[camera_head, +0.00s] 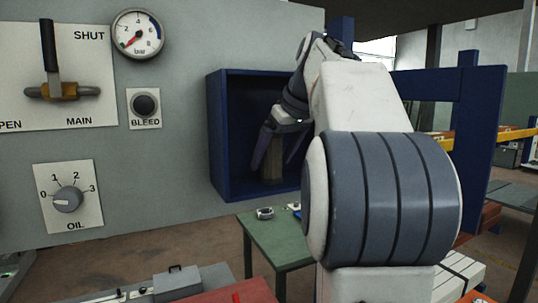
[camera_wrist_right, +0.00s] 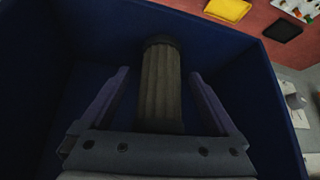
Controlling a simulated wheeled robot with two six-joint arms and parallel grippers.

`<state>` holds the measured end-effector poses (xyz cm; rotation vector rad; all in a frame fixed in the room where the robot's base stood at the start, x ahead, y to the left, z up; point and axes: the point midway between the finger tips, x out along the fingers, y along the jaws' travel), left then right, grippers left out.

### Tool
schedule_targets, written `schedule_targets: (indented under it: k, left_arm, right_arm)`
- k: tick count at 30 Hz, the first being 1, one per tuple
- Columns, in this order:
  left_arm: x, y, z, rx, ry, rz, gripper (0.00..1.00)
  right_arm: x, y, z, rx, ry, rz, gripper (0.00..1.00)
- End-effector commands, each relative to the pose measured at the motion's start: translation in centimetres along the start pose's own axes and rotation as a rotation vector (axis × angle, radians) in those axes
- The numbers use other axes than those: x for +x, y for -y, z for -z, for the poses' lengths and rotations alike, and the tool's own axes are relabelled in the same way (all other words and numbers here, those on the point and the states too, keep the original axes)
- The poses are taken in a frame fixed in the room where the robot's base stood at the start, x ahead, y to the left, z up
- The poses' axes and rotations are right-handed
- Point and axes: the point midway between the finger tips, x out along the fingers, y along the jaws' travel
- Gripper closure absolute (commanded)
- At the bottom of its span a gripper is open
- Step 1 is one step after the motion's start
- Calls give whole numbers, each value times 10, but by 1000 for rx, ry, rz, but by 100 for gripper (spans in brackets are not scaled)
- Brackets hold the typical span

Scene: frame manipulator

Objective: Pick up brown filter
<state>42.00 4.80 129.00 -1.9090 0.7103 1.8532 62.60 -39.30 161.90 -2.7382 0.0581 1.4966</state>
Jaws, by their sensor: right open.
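The brown filter (camera_wrist_right: 160,88) is a ribbed cylinder with a darker end cap, inside the dark blue box (camera_wrist_right: 250,75). In the right wrist view it lies between the two fingers of my right gripper (camera_wrist_right: 160,85), with a visible gap on each side. My right gripper is open. In the head view the filter (camera_head: 273,160) shows dimly inside the blue box (camera_head: 216,140), and my right gripper (camera_head: 277,150) reaches into the box around it. My right arm hides the box's right part. My left gripper is not in view.
The grey panel (camera_head: 185,175) left of the box carries a lever (camera_head: 49,50), a pressure gauge (camera_head: 138,34), a bleed button (camera_head: 145,105) and an oil knob (camera_head: 67,199). A green table (camera_head: 275,240) stands below. The box walls closely surround my right gripper.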

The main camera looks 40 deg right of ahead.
Motion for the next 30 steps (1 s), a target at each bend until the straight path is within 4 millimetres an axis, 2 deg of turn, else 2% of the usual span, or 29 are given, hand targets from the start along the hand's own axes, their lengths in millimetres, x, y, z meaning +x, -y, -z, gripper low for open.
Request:
schedule_targets:
  k: [4, 11, 12, 14, 15, 19, 20, 30]
  left_arm:
    - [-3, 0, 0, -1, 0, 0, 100]
    - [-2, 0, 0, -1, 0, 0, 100]
    - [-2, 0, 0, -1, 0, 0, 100]
    - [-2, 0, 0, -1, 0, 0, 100]
    - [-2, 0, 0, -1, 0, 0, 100]
    - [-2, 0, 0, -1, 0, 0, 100]
    - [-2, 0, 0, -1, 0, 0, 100]
    - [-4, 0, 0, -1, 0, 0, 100]
  right_arm:
    - [15, 1, 0, -2, 1, 1, 5]
    - [18, 2, 1, -3, -1, 0, 5]
    - [18, 2, 1, -3, -1, 1, 9]
    - [18, 2, 1, -3, -1, 1, 32]
    - [18, 2, 1, -3, -1, 1, 47]
    - [18, 2, 1, -3, -1, 1, 97]
    - [18, 2, 1, -4, -1, 1, 100]
    - [16, 3, 2, -4, -1, 1, 100]
